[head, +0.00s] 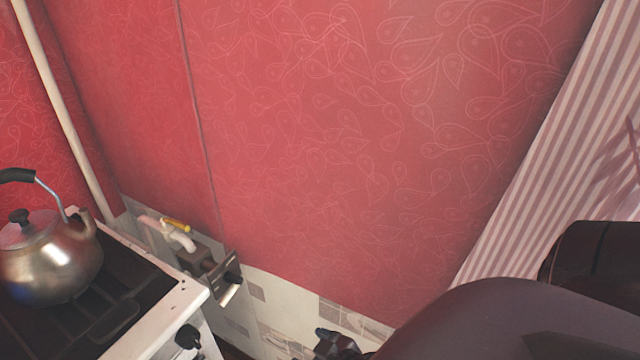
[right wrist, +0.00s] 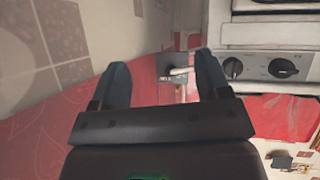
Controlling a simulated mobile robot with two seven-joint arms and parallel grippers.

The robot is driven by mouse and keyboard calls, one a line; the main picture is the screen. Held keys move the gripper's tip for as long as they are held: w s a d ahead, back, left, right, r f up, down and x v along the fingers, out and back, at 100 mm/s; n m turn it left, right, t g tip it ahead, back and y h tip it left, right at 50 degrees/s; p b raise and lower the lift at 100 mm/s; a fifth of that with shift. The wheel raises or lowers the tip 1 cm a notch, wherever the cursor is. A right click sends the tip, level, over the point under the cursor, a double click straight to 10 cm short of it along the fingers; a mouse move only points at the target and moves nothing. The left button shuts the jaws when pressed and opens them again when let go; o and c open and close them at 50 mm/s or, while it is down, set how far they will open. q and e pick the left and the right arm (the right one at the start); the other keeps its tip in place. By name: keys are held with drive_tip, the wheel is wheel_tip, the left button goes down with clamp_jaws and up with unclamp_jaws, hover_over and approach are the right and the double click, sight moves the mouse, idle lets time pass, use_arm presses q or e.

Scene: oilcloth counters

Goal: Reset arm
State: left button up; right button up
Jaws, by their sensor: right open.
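My right gripper (right wrist: 161,64) is open in the right wrist view, its two dark fingers spread wide. Nothing is held between them. Beyond the gap is a grey wall fitting with a pale pipe (right wrist: 178,70), apart from the fingers as far as I can tell. In the head view my dark right arm fills the lower right corner, and a small dark part at the bottom edge (head: 335,345) seems to be its gripper, mostly cut off. My left gripper is not in view.
A metal kettle (head: 48,258) stands on the stove (head: 150,318) at left. A pipe with a yellow valve handle (head: 176,225) and a metal-plated fitting (head: 226,280) are beside it. Red patterned wall (head: 330,130) fills the middle; a striped curtain-like surface (head: 550,140) is at right.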

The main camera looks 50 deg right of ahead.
drive_tip(key=shift+s+d+f, duration=0.2)
drive_tip(key=shift+s, duration=0.45)
drive_tip(key=shift+s+d+f+g, duration=0.1)
drive_tip(key=shift+s+f+g, duration=0.1)
drive_tip(key=shift+s, duration=0.3)
drive_tip(key=shift+s+f+g, duration=0.1)
drive_tip(key=shift+s+f, duration=0.1)
drive_tip(key=shift+s, duration=0.25)
